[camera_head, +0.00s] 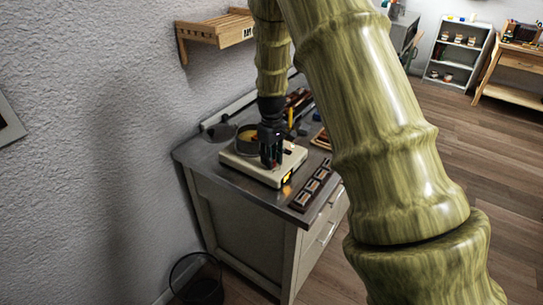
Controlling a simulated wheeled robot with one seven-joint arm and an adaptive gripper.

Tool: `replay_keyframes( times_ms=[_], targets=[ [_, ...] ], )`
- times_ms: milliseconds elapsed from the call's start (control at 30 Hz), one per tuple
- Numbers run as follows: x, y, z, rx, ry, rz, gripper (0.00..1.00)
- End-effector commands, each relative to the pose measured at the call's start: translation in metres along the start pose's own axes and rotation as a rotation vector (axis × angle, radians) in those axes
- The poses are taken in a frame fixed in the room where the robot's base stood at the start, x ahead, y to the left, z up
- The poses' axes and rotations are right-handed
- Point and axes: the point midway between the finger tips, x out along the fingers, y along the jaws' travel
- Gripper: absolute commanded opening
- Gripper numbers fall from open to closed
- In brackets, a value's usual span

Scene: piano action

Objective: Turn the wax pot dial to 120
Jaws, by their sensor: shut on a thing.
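The wax pot is a cream, box-shaped unit (240,168) on the metal-topped cabinet, with a round dark pot (246,138) holding amber wax at its back left. A small orange light or display (287,179) glows at its front right corner. My gripper (270,163) points down onto the top of the unit, in front of the round pot. Its fingers are shut on the dial, which they hide almost wholly. The dial's marks and setting cannot be read from here.
A dark tray with several small squares (312,187) lies right of the unit along the cabinet edge (262,199). Tools lie behind it. A wooden wall shelf (215,29) hangs above left. A wire bin (205,290) stands on the floor. My arm covers the picture's middle right.

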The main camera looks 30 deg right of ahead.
Motion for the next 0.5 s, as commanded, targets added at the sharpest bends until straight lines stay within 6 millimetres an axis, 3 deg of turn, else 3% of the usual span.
replay_keyframes(
  times_ms=[500],
  targets=[
    [-0.0033,0.0011,-0.0014,0.489,0.003,0.002,0.03]
  ],
)
